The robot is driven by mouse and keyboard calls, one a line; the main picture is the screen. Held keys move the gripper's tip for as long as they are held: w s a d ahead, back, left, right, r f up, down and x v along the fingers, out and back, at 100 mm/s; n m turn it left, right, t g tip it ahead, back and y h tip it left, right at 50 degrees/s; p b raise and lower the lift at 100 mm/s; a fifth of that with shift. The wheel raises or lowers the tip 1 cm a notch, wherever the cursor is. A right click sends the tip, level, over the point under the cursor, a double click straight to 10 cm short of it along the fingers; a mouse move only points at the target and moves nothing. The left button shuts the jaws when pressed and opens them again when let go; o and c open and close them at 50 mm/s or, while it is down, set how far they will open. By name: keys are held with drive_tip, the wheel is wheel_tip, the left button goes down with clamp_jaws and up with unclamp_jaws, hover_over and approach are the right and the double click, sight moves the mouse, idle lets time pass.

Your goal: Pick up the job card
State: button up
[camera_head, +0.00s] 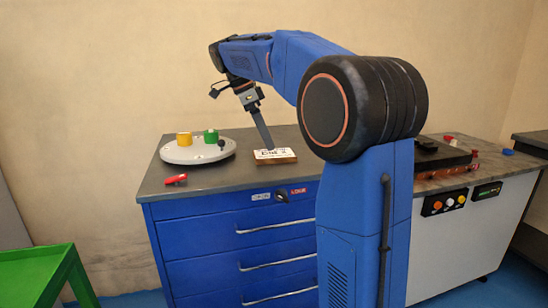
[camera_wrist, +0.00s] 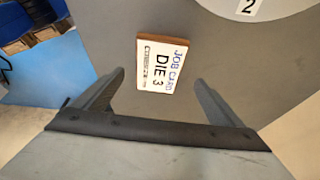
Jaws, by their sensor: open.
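The job card (camera_head: 275,156) is a small white plate on a wooden-edged block, lying on the grey top of the blue drawer cabinet. In the wrist view the job card (camera_wrist: 162,65) reads "JOB CARD DIE 3" and lies ahead of the fingers. My gripper (camera_head: 264,143) is above the card in the head view, pointing down. In the wrist view my gripper (camera_wrist: 158,85) has its two fingers wide apart with nothing between them. I cannot tell from the head view whether a fingertip touches the card.
A red piece (camera_head: 176,179) lies near the front left edge. A machine bench (camera_head: 465,175) stands right. A green cart (camera_head: 38,268) is at lower left.

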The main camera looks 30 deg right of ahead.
sight(274, 153)
drive_tip(key=shift+x, duration=2.65)
drive_tip(key=shift+s+d, duration=0.1)
drive_tip(key=shift+s, duration=0.05)
drive_tip(key=shift+c, duration=0.3)
drive_tip(key=shift+r, duration=0.1)
drive_tip(key=c, duration=1.1)
drive_tip(key=shift+c, duration=0.2)
drive_tip(key=shift+r, duration=0.1)
